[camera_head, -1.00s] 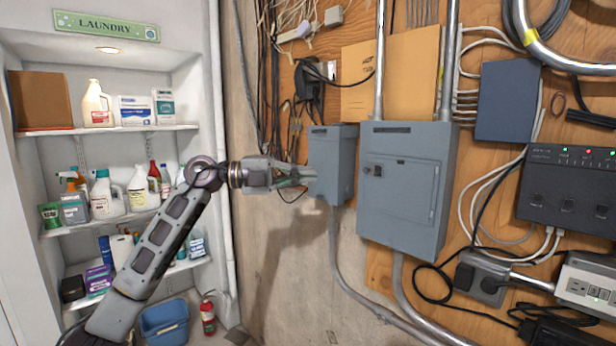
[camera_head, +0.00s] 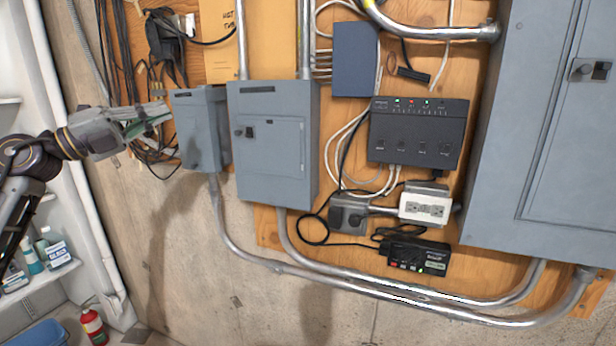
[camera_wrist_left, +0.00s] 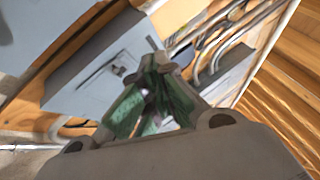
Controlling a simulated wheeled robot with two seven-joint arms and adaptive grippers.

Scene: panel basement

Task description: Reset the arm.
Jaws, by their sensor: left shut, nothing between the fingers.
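My left gripper (camera_head: 152,118) comes in from the left in the head view, beside the small grey box (camera_head: 198,130) at the left of the panel board. Its greenish fingers are shut and empty. In the left wrist view the shut fingers (camera_wrist_left: 152,90) point toward grey boxes and cables, blurred. A gap between the fingertips and the small box cannot be judged surely. My right gripper does not show in any view.
A grey breaker box (camera_head: 272,145) and a black network unit (camera_head: 417,133) are on the plywood. A large grey panel (camera_head: 545,140) fills the right. Metal conduits (camera_head: 400,295) run below.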

